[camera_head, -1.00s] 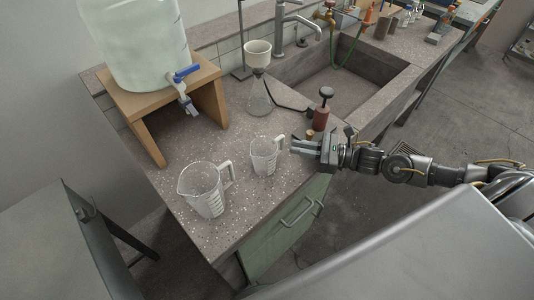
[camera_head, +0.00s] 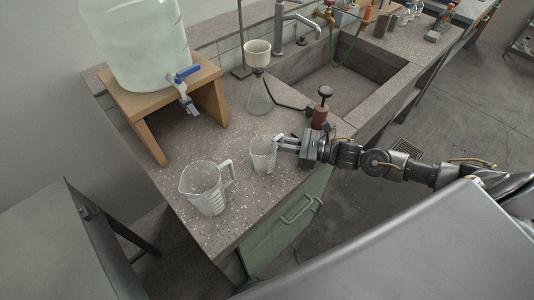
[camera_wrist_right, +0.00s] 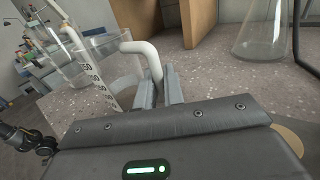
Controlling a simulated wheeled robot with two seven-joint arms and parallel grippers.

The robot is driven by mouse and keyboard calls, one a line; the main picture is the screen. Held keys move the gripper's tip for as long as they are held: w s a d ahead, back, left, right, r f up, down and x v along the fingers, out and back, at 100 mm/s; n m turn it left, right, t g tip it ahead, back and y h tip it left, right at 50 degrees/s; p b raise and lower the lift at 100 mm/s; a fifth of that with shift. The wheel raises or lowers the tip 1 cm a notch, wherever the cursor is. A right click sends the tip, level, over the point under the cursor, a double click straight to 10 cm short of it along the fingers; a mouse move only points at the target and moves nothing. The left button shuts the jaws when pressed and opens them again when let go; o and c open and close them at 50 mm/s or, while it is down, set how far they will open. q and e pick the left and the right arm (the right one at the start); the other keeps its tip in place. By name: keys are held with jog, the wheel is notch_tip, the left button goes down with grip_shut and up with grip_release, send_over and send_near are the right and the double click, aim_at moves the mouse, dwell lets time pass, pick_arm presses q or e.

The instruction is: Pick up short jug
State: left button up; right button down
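The short jug (camera_head: 262,157), a small clear measuring jug with a white handle, stands upright on the speckled bench. It also shows close up in the right wrist view (camera_wrist_right: 108,72), with dark volume marks. My right gripper (camera_head: 281,144) is at its handle side, low over the bench. In the right wrist view the two fingers (camera_wrist_right: 161,88) stand on either side of the handle's lower part, with a gap between them. They look open; contact with the handle is not clear. A larger clear jug (camera_head: 205,190) stands to the left. My left gripper is not in view.
A flask with a funnel (camera_head: 259,95) stands behind the short jug. A wooden stand (camera_head: 143,110) bears a large water tank (camera_head: 140,45) at the back left. A sink (camera_head: 345,85) lies behind right.

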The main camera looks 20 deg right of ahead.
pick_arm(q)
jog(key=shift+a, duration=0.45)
pick_arm(e)
jog(key=shift+r, duration=0.1)
jog(key=shift+r+b, duration=0.35)
jog(key=shift+r, duration=0.25)
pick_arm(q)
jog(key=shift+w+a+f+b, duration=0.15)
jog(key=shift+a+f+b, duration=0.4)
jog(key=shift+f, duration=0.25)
pick_arm(e)
jog(key=s+d+r, duration=0.5)
jog(key=s+r, duration=0.6)
jog(key=s, duration=0.2)
jog(key=shift+r, duration=0.35)
jog(key=shift+f, duration=0.1)
